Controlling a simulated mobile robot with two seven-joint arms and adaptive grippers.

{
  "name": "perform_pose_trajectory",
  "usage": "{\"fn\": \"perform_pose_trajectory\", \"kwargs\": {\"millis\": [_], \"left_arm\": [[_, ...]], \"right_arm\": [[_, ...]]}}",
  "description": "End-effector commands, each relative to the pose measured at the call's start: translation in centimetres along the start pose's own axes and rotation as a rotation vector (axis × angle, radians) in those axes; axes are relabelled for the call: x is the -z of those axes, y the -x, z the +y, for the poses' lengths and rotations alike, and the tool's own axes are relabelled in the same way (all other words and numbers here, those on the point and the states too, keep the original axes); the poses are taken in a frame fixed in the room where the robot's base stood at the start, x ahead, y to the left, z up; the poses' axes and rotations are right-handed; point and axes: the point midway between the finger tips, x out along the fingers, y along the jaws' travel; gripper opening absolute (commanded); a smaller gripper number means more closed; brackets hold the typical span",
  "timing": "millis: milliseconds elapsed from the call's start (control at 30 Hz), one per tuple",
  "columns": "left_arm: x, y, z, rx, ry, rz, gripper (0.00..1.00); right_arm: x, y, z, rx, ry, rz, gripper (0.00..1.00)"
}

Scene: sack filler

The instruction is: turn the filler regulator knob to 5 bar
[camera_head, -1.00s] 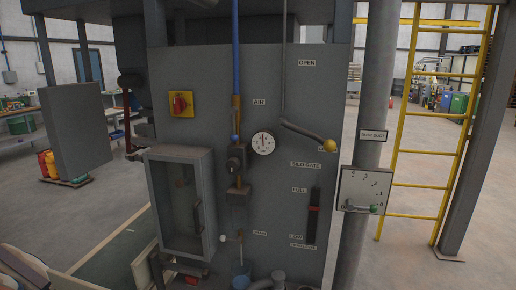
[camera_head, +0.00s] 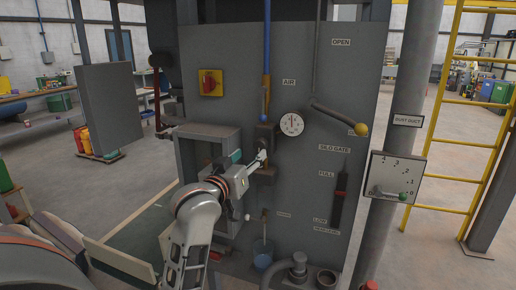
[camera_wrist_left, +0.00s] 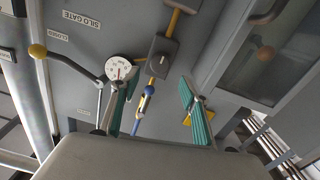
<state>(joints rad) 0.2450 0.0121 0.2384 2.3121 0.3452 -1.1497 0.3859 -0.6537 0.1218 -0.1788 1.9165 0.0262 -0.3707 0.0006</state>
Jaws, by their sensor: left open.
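The regulator (camera_head: 266,133) is a dark block on the vertical air line, partly behind my left gripper in the head view. In the left wrist view, the regulator knob (camera_wrist_left: 163,58) shows dark with a pale mark, beyond the fingertips and between their lines. The round white pressure gauge (camera_head: 291,124) is right of the regulator; it also shows in the left wrist view (camera_wrist_left: 121,68). Its reading is too small to tell. My left gripper (camera_head: 250,157) is open and empty, its teal fingers (camera_wrist_left: 157,100) apart, in front of the panel. My right gripper is not in view.
A glass-fronted cabinet (camera_head: 190,160) stands close left of the regulator. A blue-handled valve (camera_wrist_left: 146,92) sits on the air line near the fingers. The silo gate lever (camera_head: 340,118) sticks out at the right. A blue cup (camera_head: 262,254) is below.

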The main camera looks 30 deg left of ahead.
Motion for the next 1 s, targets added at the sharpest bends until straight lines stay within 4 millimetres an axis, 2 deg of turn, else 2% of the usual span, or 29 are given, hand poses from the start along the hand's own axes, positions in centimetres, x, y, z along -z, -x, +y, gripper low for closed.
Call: {"fn": "perform_pose_trajectory", "kwargs": {"millis": [500,667,900,1000], "left_arm": [[-0.1,-6.8,0.0,0.000,-0.001,-0.002,0.45],[0.0,-7.5,0.0,-0.001,-0.001,0.000,0.45],[-0.1,-7.6,0.0,0.000,-0.002,-0.001,0.45],[-0.1,-7.6,0.0,0.000,-0.002,-0.001,0.19]], "right_arm": [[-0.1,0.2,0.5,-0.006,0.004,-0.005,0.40],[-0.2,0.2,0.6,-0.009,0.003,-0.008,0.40],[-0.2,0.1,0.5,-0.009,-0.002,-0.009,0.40],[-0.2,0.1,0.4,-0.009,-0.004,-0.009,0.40]]}}
